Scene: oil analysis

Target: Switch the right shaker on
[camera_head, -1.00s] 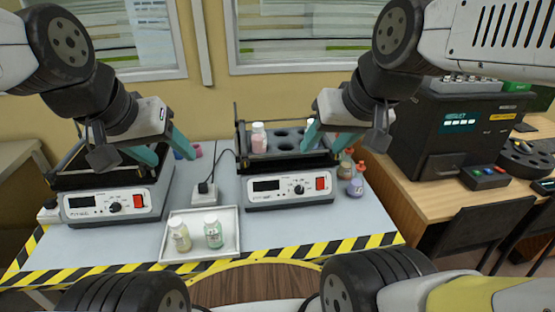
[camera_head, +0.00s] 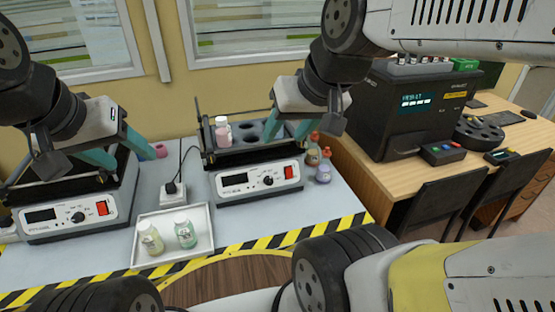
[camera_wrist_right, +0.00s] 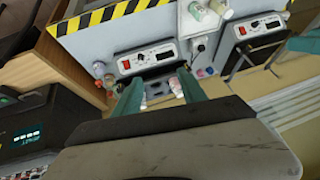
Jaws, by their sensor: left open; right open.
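The right shaker (camera_head: 225,187) stands on the bench, with a dark display, a knob (camera_head: 267,180) and a red switch (camera_head: 289,172) on its white front panel. A pink-filled bottle (camera_head: 222,138) sits in its rack. The switch also shows in the right wrist view (camera_wrist_right: 125,65). My right gripper (camera_head: 285,130) is open above the right part of the rack, behind and above the switch, with nothing seen between its fingers. My left gripper (camera_head: 120,153) is open over the left shaker (camera_head: 75,215). I cannot make out the switch's position.
A white tray (camera_head: 205,248) with two bottles lies in front, between the shakers. A power socket block (camera_head: 173,197) and cable stand between them. Small bottles (camera_head: 323,173) stand right of the right shaker. A black analyser (camera_head: 400,110) is on the wooden desk.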

